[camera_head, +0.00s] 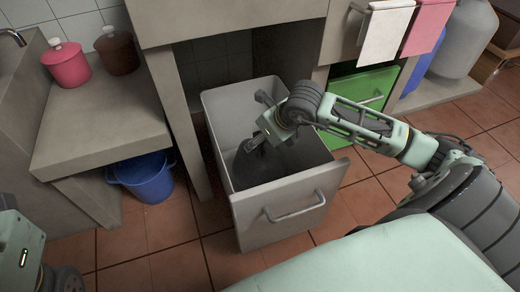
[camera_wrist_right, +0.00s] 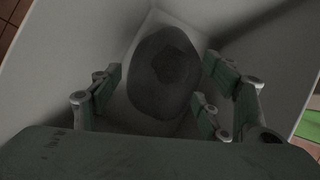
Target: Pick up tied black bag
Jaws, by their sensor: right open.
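The black bag (camera_head: 257,163) lies inside the open grey pull-out bin drawer (camera_head: 276,212), partly hidden by my right gripper in the head view. In the right wrist view the bag (camera_wrist_right: 163,72) is a dark rounded lump at the bottom, between the spread fingers. My right gripper (camera_head: 262,135) is lowered into the drawer above the bag. Its fingers are open, one on each side of the bag (camera_wrist_right: 160,95); whether they touch it I cannot tell. The tie is not clear. On the left, part of my left arm shows at the lower edge, its fingers not visible.
The drawer walls rise close around my right gripper. A green drawer (camera_head: 362,92) stands to the right, with cloths (camera_head: 386,34) hanging above. A blue bucket (camera_head: 146,177) stands on the floor at left, and pots (camera_head: 67,65) stand on the counter.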

